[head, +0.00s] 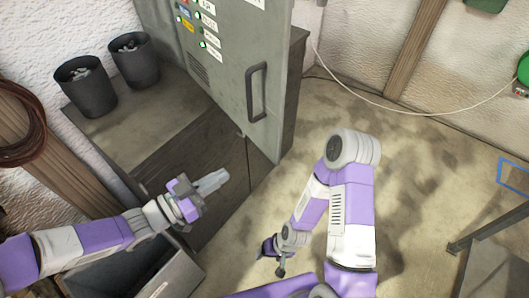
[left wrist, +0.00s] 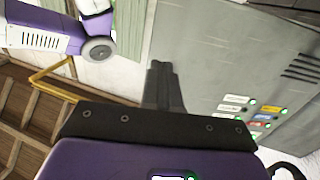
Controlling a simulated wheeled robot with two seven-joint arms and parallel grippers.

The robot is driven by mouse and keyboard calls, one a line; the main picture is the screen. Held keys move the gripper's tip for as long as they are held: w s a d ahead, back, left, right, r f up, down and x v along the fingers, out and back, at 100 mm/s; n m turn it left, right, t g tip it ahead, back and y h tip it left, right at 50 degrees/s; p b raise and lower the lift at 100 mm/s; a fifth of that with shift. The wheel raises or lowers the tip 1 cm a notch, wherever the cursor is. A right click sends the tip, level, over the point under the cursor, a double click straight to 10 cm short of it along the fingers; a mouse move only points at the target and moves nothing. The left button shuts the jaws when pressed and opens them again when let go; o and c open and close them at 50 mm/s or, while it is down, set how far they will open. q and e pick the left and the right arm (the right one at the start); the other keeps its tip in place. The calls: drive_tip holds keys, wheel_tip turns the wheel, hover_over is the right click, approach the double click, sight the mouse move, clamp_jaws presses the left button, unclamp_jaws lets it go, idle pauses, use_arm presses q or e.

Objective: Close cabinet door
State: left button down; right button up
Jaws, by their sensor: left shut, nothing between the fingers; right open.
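The cabinet door (head: 228,62) is a grey-green metal panel with labels, small lights, a vent and a dark handle (head: 257,91). It stands at the upper middle of the head view; how far it is open I cannot tell. In the left wrist view the grey panel (left wrist: 215,55) fills the right side, with its labels upside down. My left gripper (head: 213,182) is shut and empty, below and left of the handle. Its closed fingers (left wrist: 162,82) show before the panel; contact cannot be told. My right gripper (head: 280,268) is open and low, away from the door.
Two dark bins (head: 86,87) (head: 134,60) stand on a surface left of the door. A grey open box (head: 172,278) is at the lower left. A grey bench (head: 495,255) is at the right. The stained floor (head: 400,160) right of the door is largely clear.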

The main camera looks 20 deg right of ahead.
sight(274, 145)
use_arm(q)
drive_tip(key=b+x, duration=0.5)
drive_tip(key=x, duration=0.7)
drive_tip(key=shift+d, duration=0.35)
drive_tip(key=shift+w+d, duration=0.2)
drive_tip(key=shift+d, duration=0.35)
